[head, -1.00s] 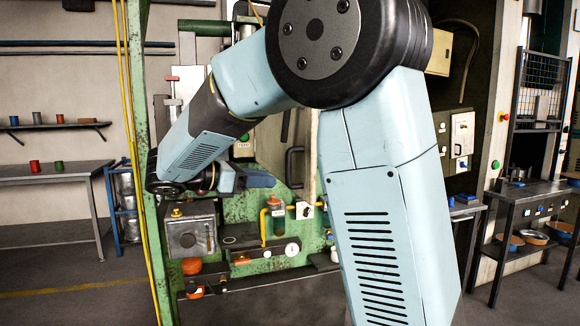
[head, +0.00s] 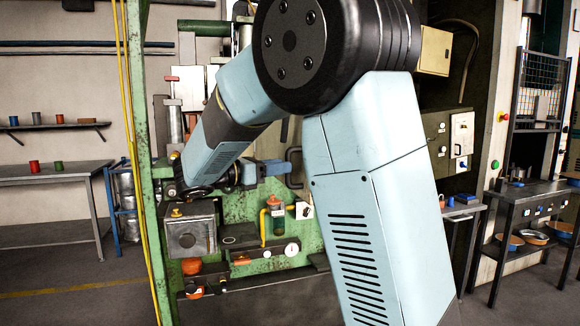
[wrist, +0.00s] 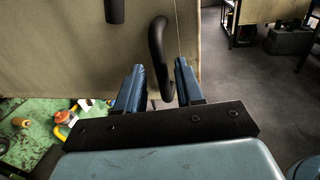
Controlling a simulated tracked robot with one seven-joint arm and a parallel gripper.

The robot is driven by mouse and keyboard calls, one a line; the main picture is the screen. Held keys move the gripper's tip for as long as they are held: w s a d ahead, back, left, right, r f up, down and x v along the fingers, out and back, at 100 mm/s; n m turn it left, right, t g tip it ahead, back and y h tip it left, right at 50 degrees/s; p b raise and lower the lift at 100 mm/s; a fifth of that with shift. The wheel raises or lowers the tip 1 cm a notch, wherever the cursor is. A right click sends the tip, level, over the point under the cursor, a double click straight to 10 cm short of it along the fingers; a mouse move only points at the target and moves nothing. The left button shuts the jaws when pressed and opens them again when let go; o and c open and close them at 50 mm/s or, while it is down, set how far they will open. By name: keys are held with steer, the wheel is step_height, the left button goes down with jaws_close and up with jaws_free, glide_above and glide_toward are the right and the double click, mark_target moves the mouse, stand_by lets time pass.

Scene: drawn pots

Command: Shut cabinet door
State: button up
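The cabinet door is a beige panel (wrist: 70,55) filling the upper left of the wrist view. Its dark curved handle (wrist: 157,45) stands out near the panel's right side. In the head view the handle (head: 294,168) shows just right of my gripper (head: 272,168), and my arm hides most of the door. In the wrist view my gripper (wrist: 158,86) is open, with its two blue fingers apart. The lower end of the handle lies between the fingertips in the picture; I cannot tell whether they touch it. How far the door stands open is unclear.
A green bench (head: 255,210) with a metal box (head: 190,235), a yellow pipe (head: 262,228) and gauges lies below my gripper. A green post (head: 140,150) stands left of my arm. Dark tables (head: 530,195) stand at the right. Floor shows right of the door in the wrist view.

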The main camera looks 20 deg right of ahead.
mark_target(289, 181)
steer(key=shift+x, duration=1.65)
steer(key=shift+c, duration=0.2)
jaws_close()
steer(key=shift+d, duration=0.3)
steer(key=shift+a, duration=0.15)
